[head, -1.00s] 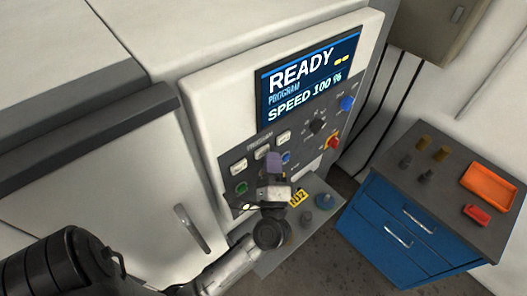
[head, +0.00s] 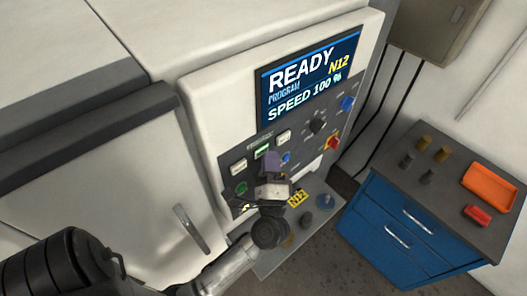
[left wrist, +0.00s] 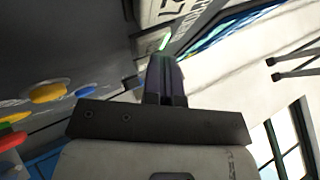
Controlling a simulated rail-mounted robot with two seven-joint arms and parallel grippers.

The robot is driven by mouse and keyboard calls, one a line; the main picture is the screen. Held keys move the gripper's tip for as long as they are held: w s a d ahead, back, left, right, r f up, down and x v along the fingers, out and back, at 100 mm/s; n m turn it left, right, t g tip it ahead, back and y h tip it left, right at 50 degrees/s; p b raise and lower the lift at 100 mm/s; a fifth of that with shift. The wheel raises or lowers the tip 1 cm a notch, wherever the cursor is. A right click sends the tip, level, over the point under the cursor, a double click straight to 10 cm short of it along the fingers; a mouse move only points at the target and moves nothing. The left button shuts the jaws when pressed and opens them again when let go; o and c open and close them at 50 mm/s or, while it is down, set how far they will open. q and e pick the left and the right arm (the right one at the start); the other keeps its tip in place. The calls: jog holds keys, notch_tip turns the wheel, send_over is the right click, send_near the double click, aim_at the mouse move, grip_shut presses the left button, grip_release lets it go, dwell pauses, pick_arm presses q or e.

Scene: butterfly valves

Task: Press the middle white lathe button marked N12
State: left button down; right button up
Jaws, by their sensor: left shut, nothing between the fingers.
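The lathe control panel (head: 318,145) carries a row of three white buttons. The middle button (head: 261,152) has a green glow, and my left gripper (head: 269,158) partly covers it from below. The left gripper is shut and empty, with its fingertips at the lower edge of this button. In the left wrist view the closed fingers (left wrist: 162,62) reach up to a white button (left wrist: 152,42) with a green-lit edge. Whether they touch it I cannot tell. The screen (head: 310,80) reads READY, PROGRAM N12, SPEED 100 %. My right gripper is not in view.
Near the gripper are a green button (head: 240,188), a blue button (head: 286,158) and a red-and-yellow switch (head: 332,143). A blue cabinet (head: 400,232) with an orange tray (head: 488,188) stands at right.

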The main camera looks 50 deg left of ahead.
pick_arm(q)
jog(key=shift+d, duration=0.15)
jog(key=shift+d+b, duration=0.5)
jog(key=shift+d, duration=0.15)
jog(key=shift+d, duration=0.1)
jog(key=d+b, duration=0.3)
jog(key=d, duration=0.1)
jog(key=shift+d, duration=0.4)
